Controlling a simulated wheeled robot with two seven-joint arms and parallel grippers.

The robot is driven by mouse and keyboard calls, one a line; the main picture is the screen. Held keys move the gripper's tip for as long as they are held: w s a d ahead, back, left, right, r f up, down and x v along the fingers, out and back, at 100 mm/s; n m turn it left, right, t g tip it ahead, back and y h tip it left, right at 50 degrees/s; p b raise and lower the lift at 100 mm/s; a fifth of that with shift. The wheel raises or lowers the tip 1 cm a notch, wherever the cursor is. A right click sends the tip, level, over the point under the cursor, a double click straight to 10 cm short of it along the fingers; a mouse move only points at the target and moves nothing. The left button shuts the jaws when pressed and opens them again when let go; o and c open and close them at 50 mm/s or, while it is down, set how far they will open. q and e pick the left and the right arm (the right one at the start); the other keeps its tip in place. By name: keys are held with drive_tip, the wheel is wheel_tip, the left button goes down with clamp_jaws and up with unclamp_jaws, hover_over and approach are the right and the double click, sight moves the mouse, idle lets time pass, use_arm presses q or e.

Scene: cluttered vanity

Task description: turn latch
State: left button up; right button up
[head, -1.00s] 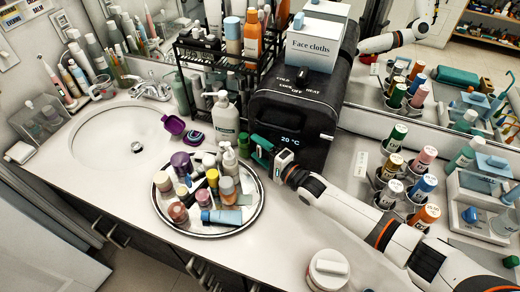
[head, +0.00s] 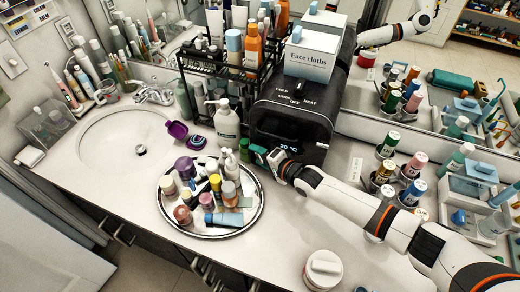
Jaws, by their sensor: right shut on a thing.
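The black box (head: 292,118) stands against the mirror, with COLD, COOL, OFF and HEAT marks on top and a 20 °C display on its front. The latch (head: 257,154) seems to be the small green piece low at the box's front left. My right gripper (head: 270,157) reaches in from the right, low in front of the box. It is shut on what looks like this latch. The gripper hides much of the latch, so its exact angle cannot be told. My left gripper is out of view.
A round tray (head: 255,217) crowded with jars and tubes lies just left of and below my right gripper. A white pump bottle (head: 227,124) stands close on the left. Several bottles in holders stand right of my forearm. A white lidded jar (head: 323,269) is at the front edge.

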drive_tip(key=shift+r+n+g+h+p, duration=0.15)
drive_tip(key=shift+n+g+h+p, duration=0.15)
drive_tip(key=shift+g+h+p, duration=0.65)
drive_tip(key=shift+t+p, duration=0.25)
drive_tip(key=shift+p, duration=0.25)
drive_tip(key=shift+f+h, duration=0.2)
drive_tip(key=shift+h, duration=0.05)
drive_tip(key=o, duration=1)
drive_tip(key=b+v, duration=0.1)
drive_tip(key=v, duration=1.1)
drive_tip(key=shift+d, duration=0.1)
drive_tip(key=shift+s, duration=0.1)
